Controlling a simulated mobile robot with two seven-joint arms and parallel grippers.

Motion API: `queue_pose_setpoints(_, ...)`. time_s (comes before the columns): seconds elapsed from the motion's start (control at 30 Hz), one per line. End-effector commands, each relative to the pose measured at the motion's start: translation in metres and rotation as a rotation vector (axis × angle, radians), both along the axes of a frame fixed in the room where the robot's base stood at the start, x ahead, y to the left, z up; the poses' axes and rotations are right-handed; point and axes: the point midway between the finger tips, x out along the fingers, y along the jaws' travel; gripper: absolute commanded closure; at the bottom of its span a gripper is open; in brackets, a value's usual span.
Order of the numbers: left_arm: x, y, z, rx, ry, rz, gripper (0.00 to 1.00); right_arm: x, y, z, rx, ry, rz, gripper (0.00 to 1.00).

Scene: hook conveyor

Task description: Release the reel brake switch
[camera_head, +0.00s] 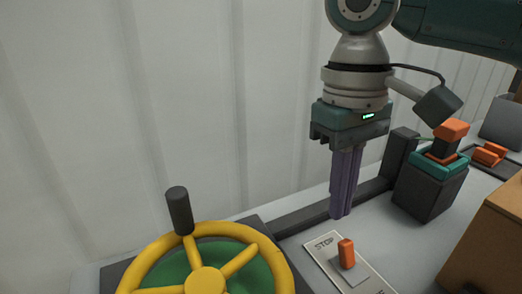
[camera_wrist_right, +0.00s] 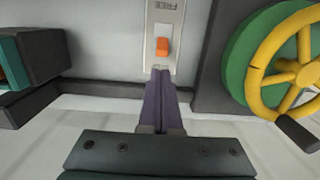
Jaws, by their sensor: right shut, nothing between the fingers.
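The reel brake switch is an orange toggle (camera_head: 346,253) on a pale plate (camera_head: 322,249) marked STOP at its far end. In the right wrist view the orange toggle (camera_wrist_right: 162,46) sits on the same plate (camera_wrist_right: 179,10), where the word FREE shows at the top. My right gripper (camera_head: 341,214) points down with its purple fingers together and nothing between them. In the head view it hangs beyond the STOP end of the plate, apart from the toggle. In the right wrist view the fingertips (camera_wrist_right: 161,72) appear just below the toggle. My left gripper is out of view.
A yellow handwheel (camera_head: 205,280) with a dark knob stands left of the plate. A dark box with a teal top (camera_head: 430,183) and orange handle stands to the right. A brown box (camera_head: 490,240) is at the right edge. A white corrugated wall rises behind.

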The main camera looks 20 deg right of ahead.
Motion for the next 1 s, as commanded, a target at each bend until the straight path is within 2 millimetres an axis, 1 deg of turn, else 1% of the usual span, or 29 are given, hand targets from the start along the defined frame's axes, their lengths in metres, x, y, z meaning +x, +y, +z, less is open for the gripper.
queue_pose_setpoints(0.03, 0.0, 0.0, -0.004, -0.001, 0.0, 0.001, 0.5, -0.002, 0.0, -0.012, -0.002, 0.004, -0.001, 1.0)
queue_pose_setpoints(0.1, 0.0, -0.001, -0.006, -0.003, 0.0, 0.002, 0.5, -0.002, -0.001, -0.023, -0.002, 0.002, -0.001, 1.0)
queue_pose_setpoints(0.2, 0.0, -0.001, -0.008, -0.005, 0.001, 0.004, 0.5, -0.003, 0.0, -0.037, -0.001, 0.002, -0.001, 1.0)
queue_pose_setpoints(0.33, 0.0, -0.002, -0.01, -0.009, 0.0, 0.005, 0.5, -0.004, -0.001, -0.047, -0.001, 0.0, 0.0, 1.0)
queue_pose_setpoints(0.47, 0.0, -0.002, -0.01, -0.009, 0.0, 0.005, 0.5, -0.004, -0.001, -0.05, -0.001, -0.001, 0.0, 1.0)
queue_pose_setpoints(0.77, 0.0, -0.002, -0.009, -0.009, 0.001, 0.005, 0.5, -0.004, -0.001, -0.05, -0.001, -0.002, 0.0, 1.0)
queue_pose_setpoints(0.87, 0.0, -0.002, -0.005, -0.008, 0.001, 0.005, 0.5, -0.005, -0.001, -0.048, 0.0, -0.007, 0.0, 1.0)
queue_pose_setpoints(1.0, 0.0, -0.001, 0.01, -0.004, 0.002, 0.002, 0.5, -0.007, 0.0, -0.044, 0.003, -0.037, 0.0, 1.0)
